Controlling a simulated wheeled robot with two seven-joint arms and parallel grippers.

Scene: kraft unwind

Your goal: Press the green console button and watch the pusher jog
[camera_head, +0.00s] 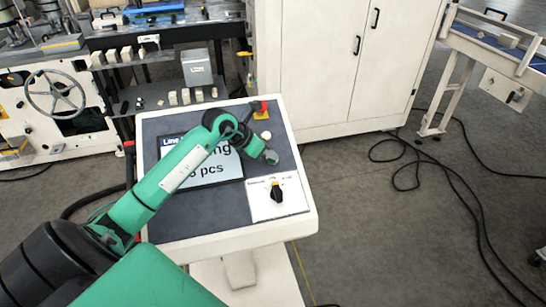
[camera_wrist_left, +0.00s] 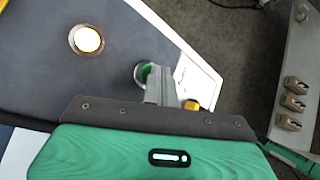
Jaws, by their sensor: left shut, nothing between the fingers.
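The console (camera_head: 215,222) has a dark sloped panel with a white frame. The green button (camera_wrist_left: 143,72) shows in the left wrist view, partly covered by my fingers; in the head view my gripper hides it. My left gripper (camera_head: 270,157) is shut and empty over the right side of the panel. Its fingertips (camera_wrist_left: 160,80) lie over the green button's right edge in the wrist view; I cannot tell whether they touch it. The pusher cannot be made out. My right gripper is not in view.
A lit white button (camera_wrist_left: 87,39) is beside the green one. A red stop button (camera_head: 260,107) stands at the panel's top, and a black selector knob (camera_head: 277,191) below my gripper. A white cabinet (camera_head: 320,60) stands behind; cables (camera_head: 400,155) lie on the floor at right.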

